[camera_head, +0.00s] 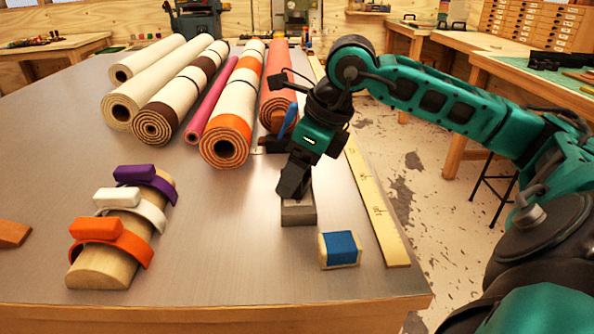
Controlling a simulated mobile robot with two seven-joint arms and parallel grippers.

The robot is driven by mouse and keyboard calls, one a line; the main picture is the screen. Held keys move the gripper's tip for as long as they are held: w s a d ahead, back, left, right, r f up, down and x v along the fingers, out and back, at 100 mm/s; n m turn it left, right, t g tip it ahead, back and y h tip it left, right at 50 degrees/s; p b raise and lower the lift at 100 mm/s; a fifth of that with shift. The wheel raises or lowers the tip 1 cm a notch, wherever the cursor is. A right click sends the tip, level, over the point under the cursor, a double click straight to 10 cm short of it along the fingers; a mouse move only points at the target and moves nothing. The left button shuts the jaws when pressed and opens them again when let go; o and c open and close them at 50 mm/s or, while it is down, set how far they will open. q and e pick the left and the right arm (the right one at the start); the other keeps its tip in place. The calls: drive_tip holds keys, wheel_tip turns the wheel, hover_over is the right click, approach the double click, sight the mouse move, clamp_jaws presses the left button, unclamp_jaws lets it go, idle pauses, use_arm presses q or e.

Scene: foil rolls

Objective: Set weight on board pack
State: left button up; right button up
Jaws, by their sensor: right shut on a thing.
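A grey metal block (298,214), which looks like the weight, is at the right part of the grey table. My right gripper (295,192) points down and is shut on the top of this block. I cannot tell whether the block rests on the table or is slightly lifted. A small pale pack with a blue band (340,249), which looks like the board pack, lies on the table in front and to the right of the block, a short gap apart. Nothing lies on top of the pack. My left gripper is not in view.
Several rolls (187,90) lie side by side at the back. A wooden half-round (100,268) with orange, white and purple bands stands at front left. A yellow ruler (372,200) runs along the right edge. The table's front middle is clear.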

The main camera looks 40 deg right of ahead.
drive_tip(key=shift+f, duration=0.15)
drive_tip(key=o, duration=1.5)
drive_tip(key=shift+o, duration=0.2)
drive_tip(key=shift+d+r, duration=0.1)
drive_tip(key=shift+r, duration=0.5)
drive_tip(key=p+v, duration=0.1)
drive_tip(key=v, duration=1)
drive_tip(key=shift+s, duration=0.2)
